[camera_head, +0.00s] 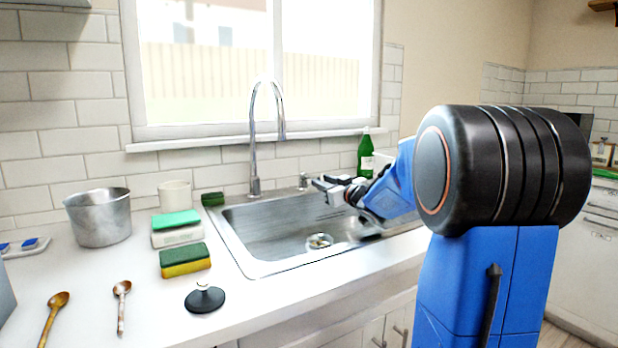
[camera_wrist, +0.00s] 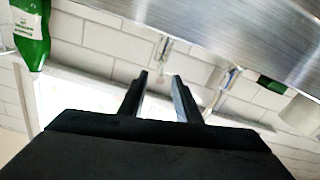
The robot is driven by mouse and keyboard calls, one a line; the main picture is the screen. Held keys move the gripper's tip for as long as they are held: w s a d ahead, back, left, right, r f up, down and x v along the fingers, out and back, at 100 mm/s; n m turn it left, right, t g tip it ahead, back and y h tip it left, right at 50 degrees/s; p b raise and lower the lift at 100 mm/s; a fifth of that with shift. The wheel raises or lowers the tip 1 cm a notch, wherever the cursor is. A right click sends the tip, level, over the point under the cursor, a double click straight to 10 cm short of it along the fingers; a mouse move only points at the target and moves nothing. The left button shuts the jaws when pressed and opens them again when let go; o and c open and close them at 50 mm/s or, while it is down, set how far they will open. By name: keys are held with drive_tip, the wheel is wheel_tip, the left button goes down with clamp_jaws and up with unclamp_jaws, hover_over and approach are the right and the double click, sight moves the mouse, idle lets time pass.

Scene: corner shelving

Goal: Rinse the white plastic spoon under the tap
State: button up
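The chrome tap (camera_head: 254,150) rises behind the steel sink (camera_head: 232,232), its spout arched over the basin. The tap also shows in the wrist view (camera_wrist: 226,88). My gripper (camera_head: 320,185) is over the back of the sink, to the right of the tap and apart from it. In the wrist view its two dark fingers (camera_wrist: 160,88) are spread, with nothing visible between them. I cannot make out a white plastic spoon in either view. Two wooden-looking spoons, one further left (camera_head: 54,318) and one nearer the sink (camera_head: 122,302), lie on the counter.
A green bottle (camera_head: 364,153) stands behind the sink near my arm. Left of the sink are a metal pot (camera_head: 100,220), a cream cup (camera_head: 175,195), sponges (camera_head: 185,262) and a black sink plug (camera_head: 205,299). A small tap lever (camera_head: 303,181) stands by the wall. The basin looks mostly clear.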

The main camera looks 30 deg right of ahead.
sight(307, 174)
drive_tip(key=w, duration=0.9)
drive_tip(key=shift+w+a, duration=0.3)
drive_tip(key=shift+w, duration=0.05)
drive_tip(key=shift+s+r, duration=0.1)
clamp_jaws()
